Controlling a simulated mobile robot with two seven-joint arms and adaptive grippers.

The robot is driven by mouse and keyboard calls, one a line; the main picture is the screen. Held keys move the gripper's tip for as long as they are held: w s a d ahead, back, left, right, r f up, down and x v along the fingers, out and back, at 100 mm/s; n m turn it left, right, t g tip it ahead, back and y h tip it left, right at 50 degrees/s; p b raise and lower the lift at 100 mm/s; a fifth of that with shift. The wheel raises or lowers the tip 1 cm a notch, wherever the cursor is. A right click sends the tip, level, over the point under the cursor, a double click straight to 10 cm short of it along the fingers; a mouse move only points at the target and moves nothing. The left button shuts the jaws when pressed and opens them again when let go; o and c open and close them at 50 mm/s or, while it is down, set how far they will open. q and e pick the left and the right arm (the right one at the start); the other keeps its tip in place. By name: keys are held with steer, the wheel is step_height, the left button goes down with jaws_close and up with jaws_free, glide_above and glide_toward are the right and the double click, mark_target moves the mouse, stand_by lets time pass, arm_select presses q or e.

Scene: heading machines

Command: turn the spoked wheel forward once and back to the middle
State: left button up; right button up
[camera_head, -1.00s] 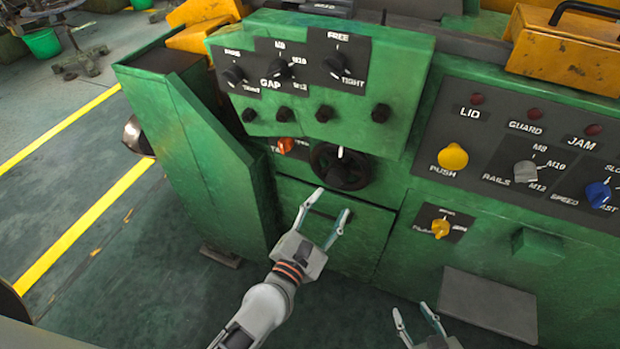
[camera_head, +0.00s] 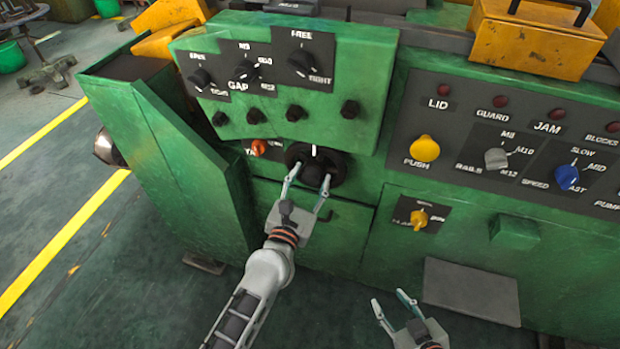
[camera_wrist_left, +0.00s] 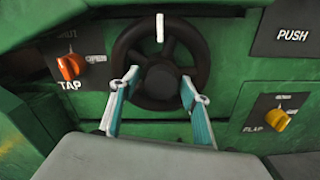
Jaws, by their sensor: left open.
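The spoked wheel (camera_head: 330,158) is black and sits on the green machine front below the knob panel. A white mark on its rim points straight up. It also shows in the left wrist view (camera_wrist_left: 186,42), with its hub between my fingertips. My left gripper (camera_head: 309,180) is open, with its fingers pointing at the lower part of the wheel. In the left wrist view the fingertips (camera_wrist_left: 163,86) overlap the lower wheel on both sides of the hub; I cannot tell whether they touch. My right gripper (camera_head: 393,306) is open and empty, low in front of the machine.
An orange TAP knob (camera_head: 259,147) is left of the wheel. A yellow FLAP knob (camera_head: 419,219) is to the right and lower. A panel with several black knobs (camera_head: 296,113) juts out above the wheel. A grey plate (camera_head: 470,292) is near my right gripper.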

arm_select(q)
steer(key=shift+c, duration=0.3)
jaws_close()
